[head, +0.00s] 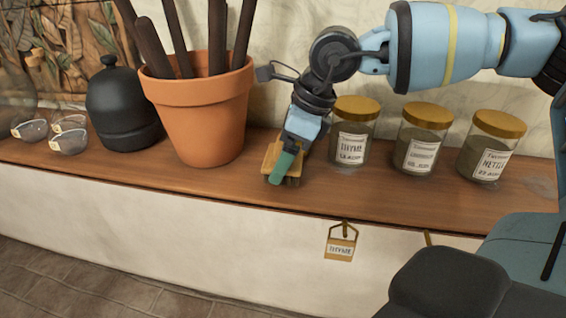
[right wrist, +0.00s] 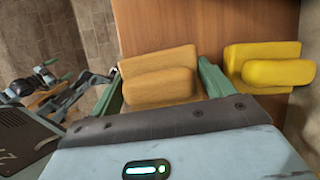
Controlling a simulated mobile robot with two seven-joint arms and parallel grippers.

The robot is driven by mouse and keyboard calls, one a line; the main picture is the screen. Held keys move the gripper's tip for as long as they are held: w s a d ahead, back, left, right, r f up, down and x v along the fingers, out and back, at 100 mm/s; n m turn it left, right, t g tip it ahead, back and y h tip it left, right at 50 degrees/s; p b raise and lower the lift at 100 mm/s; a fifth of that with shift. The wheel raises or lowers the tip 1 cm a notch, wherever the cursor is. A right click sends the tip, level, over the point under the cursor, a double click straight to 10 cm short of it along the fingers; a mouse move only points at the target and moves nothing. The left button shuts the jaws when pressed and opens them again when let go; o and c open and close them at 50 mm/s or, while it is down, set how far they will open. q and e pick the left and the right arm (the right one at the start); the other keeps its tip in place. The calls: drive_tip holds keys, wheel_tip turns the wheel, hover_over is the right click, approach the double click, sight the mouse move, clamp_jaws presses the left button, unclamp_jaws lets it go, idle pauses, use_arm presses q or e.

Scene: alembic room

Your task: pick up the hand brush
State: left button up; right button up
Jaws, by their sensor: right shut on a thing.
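The hand brush (right wrist: 160,76) is a tan wooden block with a rounded raised grip. In the right wrist view it sits between the two green fingers of my right gripper (right wrist: 160,88), which is shut on it. In the head view my right gripper (head: 285,160) points down at the shelf's front edge, between the terracotta pot and the thyme jar. Part of the tan brush shows beside its green finger; I cannot tell if it touches the shelf. My left gripper is out of the head view; teal parts at the left of the wrist view may belong to it, but its jaws are unclear.
A terracotta pot (head: 200,115) with dark rods stands left of the gripper. The thyme jar (head: 352,140) is close on the right, with two more jars beyond. A yellow block (right wrist: 262,65) lies beside the brush. A thyme tag (head: 340,249) hangs below the wooden shelf (head: 110,170).

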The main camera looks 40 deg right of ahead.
drive_tip(key=s, duration=0.4)
drive_tip(key=s+d+r, duration=0.1)
drive_tip(key=s, duration=0.4)
drive_tip(key=s+d+r, duration=0.1)
drive_tip(key=s, duration=0.4)
drive_tip(key=shift+r, duration=0.25)
drive_tip(key=shift+s+d, duration=0.2)
drive_tip(key=shift+s, duration=0.75)
